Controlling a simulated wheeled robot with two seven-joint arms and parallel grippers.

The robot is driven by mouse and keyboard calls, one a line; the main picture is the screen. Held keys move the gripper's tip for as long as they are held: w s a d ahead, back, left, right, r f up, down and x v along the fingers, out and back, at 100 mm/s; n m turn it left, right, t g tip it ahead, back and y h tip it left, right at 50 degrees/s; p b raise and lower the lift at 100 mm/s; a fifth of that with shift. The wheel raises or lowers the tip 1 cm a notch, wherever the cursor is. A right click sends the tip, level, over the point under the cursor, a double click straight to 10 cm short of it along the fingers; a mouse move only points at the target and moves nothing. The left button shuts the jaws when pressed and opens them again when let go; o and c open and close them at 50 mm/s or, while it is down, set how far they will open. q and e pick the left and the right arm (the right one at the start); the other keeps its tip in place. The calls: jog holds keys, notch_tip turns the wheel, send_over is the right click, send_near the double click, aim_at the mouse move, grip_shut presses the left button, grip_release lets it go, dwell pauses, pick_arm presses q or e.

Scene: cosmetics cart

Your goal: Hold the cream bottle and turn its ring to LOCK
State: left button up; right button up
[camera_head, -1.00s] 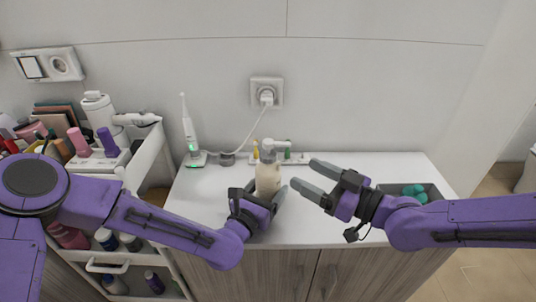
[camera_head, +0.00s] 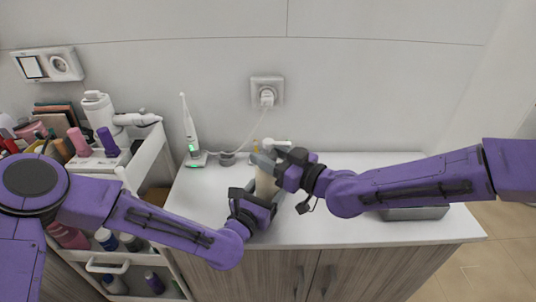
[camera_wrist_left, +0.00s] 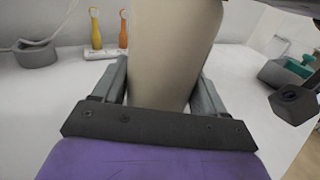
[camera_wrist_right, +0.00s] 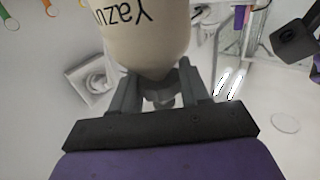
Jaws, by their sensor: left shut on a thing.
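The cream bottle (camera_head: 265,186) stands upright near the front middle of the counter, with its white pump head (camera_head: 279,142) above. My left gripper (camera_head: 262,198) is shut around its lower body; the left wrist view shows the beige body (camera_wrist_left: 170,50) between the two fingers. My right gripper (camera_head: 267,160) is at the bottle's neck, coming in from the right. In the right wrist view the bottle (camera_wrist_right: 145,35) appears inverted with lettering, its neck end between the fingers (camera_wrist_right: 160,90). The ring and its LOCK mark cannot be made out. Whether the right fingers press on it is unclear.
An electric toothbrush (camera_head: 190,135) stands on the counter's left, by the wall. A grey tray (camera_head: 415,213) sits at the right, partly behind my right arm. A cart with cosmetics (camera_head: 107,165) stands at the left. A plug and cable (camera_head: 266,98) are behind.

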jog(key=c, duration=0.5)
jog(key=shift+o, duration=0.2)
jog(key=shift+r+n+g+y, duration=0.15)
jog(key=shift+n+g+y, duration=0.15)
jog(key=shift+g+y, duration=0.1)
jog(key=shift+n+g+y, duration=0.3)
jog(key=shift+n+g, duration=0.2)
jog(key=shift+g, duration=0.2)
pick_arm(q)
jog(key=shift+f, duration=0.1)
pick_arm(e)
jog(key=o, duration=1.1)
jog(key=shift+c, duration=0.2)
jog(key=v, duration=1.2)
